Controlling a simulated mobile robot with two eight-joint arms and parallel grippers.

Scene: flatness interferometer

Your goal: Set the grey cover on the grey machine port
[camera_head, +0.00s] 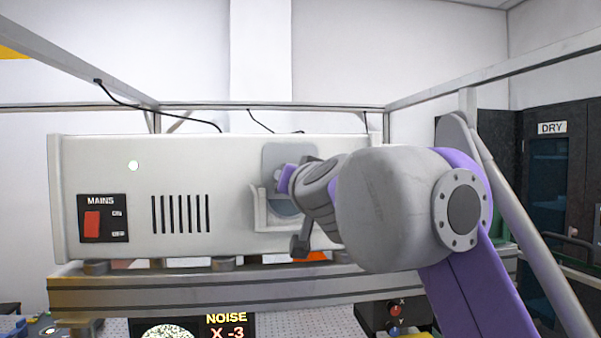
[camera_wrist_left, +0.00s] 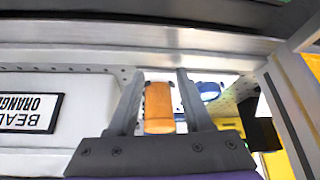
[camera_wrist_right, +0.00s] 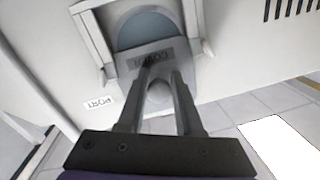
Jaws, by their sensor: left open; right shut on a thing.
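The grey cover (camera_head: 290,155), a flat plate, is at the upper part of the grey machine port (camera_head: 259,212) on the white machine's front. The port's U-shaped frame (camera_wrist_right: 193,22) and blue-grey opening (camera_wrist_right: 146,30) show beside the cover (camera_wrist_right: 155,55) in the right wrist view, which is upside down. The cover overlaps the frame's upper end and leaves the lower opening bare; whether it sits in the rails I cannot tell. My right gripper (camera_wrist_right: 160,78) is shut on the cover's round knob. My left gripper (camera_wrist_left: 160,78) is open, seen only in its wrist view.
An orange cylinder (camera_wrist_left: 158,110) shows between my open left fingers, not gripped. A blue round thing (camera_wrist_left: 209,90) is beyond it. The white machine (camera_head: 230,155) has a red mains switch (camera_head: 91,224) and rests on a grey beam (camera_head: 200,295). Frame rails (camera_head: 520,65) run above.

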